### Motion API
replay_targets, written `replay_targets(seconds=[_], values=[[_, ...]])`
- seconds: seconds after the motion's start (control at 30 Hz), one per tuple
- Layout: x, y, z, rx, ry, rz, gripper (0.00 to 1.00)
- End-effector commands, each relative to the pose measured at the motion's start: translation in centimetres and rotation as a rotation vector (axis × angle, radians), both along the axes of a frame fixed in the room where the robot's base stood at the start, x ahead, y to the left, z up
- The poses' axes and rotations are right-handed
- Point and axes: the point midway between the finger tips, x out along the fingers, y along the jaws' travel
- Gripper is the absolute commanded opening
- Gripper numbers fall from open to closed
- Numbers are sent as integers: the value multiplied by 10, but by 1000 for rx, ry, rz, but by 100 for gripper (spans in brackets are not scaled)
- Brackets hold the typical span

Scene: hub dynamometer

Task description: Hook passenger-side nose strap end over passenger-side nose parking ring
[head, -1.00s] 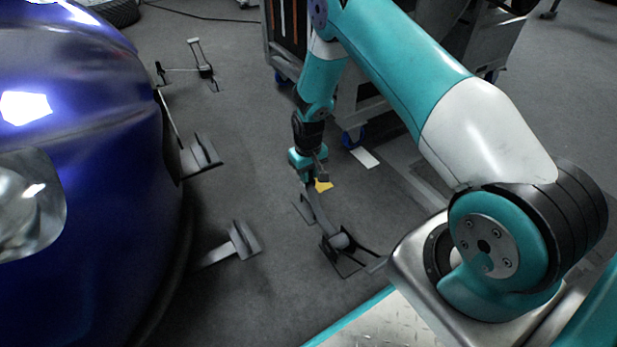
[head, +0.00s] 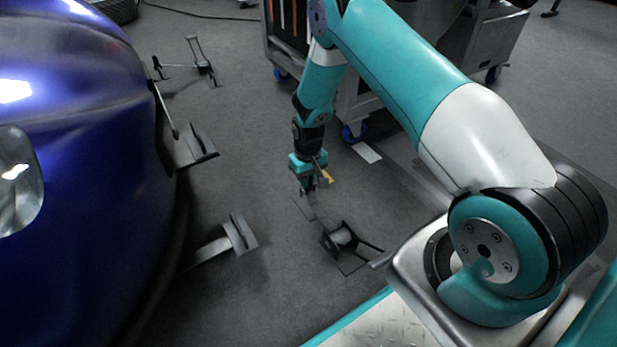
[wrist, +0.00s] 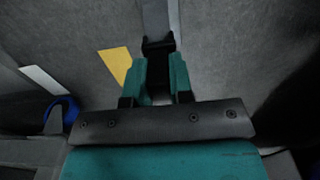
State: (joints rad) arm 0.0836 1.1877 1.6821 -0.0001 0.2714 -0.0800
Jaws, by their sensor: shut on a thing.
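My gripper (head: 308,186) hangs low over the floor, right of the blue car's nose, and is shut on a dark end fitting. In the wrist view the two teal fingers (wrist: 160,75) close on this black strap end (wrist: 158,44). A grey strap (wrist: 160,14) runs away from it, up out of the wrist view. In the head view a dark floor fitting (head: 341,236) lies just below and right of my gripper, with a strap-like band between them. I cannot make out the parking ring for certain.
The blue car (head: 90,170) fills the left, with two brackets (head: 198,146) (head: 234,238) sticking out at its nose. Another floor fitting (head: 202,66) stands farther back. A wheeled cabinet (head: 352,105) is behind my arm. A yellow piece (head: 327,176) shows beside my gripper.

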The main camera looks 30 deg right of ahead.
Motion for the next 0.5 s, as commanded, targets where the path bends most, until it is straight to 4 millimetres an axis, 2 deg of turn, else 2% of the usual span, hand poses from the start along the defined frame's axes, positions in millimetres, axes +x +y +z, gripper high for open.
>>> replay_targets(seconds=[0.5], values=[[0,0,-7,0,0,0,0]])
